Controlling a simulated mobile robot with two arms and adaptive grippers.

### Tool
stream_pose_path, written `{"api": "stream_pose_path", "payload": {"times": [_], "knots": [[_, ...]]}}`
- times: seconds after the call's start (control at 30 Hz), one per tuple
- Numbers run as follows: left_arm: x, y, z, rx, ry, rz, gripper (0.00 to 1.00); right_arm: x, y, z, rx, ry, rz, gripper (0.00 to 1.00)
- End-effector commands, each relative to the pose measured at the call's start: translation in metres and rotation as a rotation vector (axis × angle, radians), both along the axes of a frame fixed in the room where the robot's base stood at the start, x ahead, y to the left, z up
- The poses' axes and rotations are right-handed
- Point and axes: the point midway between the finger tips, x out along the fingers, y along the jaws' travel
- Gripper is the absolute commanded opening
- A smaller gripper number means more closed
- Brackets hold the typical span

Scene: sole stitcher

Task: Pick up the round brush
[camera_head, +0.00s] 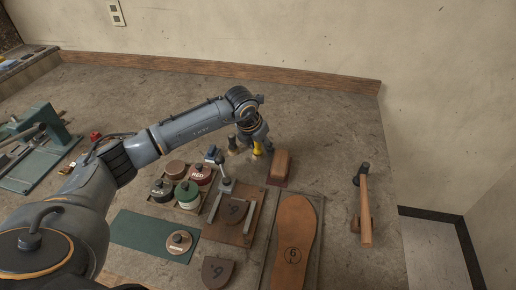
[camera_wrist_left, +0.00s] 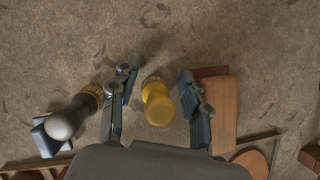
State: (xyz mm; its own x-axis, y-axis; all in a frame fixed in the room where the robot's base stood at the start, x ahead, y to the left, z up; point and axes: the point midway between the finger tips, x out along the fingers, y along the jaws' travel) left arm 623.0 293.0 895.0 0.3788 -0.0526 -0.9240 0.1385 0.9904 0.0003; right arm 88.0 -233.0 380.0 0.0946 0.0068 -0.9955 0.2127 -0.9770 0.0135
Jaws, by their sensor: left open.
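A short yellow-handled tool (camera_head: 257,149) stands on the bench below my left gripper (camera_head: 253,138). In the left wrist view the yellow tool (camera_wrist_left: 158,106) lies between the two open fingers of my left gripper (camera_wrist_left: 157,80), with a gap on each side. A dark tool with a pale rounded top and a brass-coloured collar (camera_wrist_left: 72,118) is outside the left finger. My right gripper is not in view.
A wooden block (camera_head: 279,166) stands close by on the right; it shows beside the right finger (camera_wrist_left: 224,110). Several round labelled tins, one marked RED (camera_head: 201,174), sit to the left. A sole (camera_head: 294,235) and a hammer (camera_head: 365,210) lie to the right. The bench behind is clear.

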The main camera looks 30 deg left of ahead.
Motion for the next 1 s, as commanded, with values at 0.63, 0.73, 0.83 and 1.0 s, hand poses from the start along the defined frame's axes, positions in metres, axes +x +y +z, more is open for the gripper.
{"api": "stream_pose_path", "payload": {"times": [0.63,0.73,0.83,1.0], "knots": [[0.0,0.0,0.0,0.0,0.0,0.0,0.0,-0.002,-0.004,0.0,-0.005,0.004,0.001,0.7],[0.0,0.0,0.002,0.0,0.0,0.0,0.0,-0.002,-0.004,-0.001,-0.005,0.004,0.001,0.7],[0.0,0.0,0.007,0.0,-0.001,0.0,0.0,-0.002,-0.004,-0.004,-0.005,0.004,0.001,0.7],[0.001,0.0,0.028,-0.001,-0.006,0.0,0.0,-0.003,-0.004,-0.015,-0.005,0.005,0.0,0.7]]}}
